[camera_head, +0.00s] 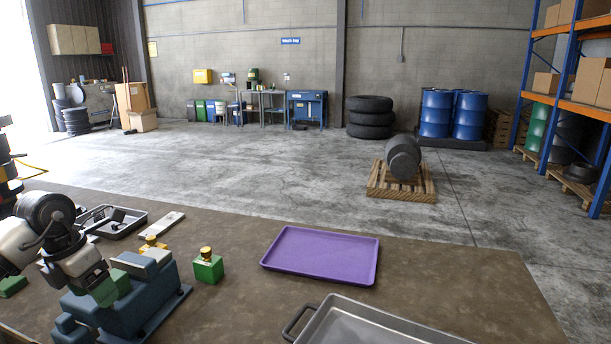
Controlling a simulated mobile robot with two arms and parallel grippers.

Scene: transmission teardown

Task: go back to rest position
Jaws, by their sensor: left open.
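My left gripper (108,286) comes in from the left, its white and black arm in front of a blue-grey vise (142,300) on the workbench (400,265). The gripper is open and close to the vise; I cannot tell whether they touch. Green shows at its end. I see nothing held in it, though the fingers are partly lost against the vise. A green block with a gold part on top (208,268) stands right of the vise. A yellow block with a gold top (152,244) stands behind it. My right gripper is out of view.
A purple tray (320,254) lies empty in the middle of the bench. A grey metal pan (362,326) with a handle is at the front edge. A dark tray (126,229) and a pale flat bar (162,225) lie behind the vise. The bench's right side is clear.

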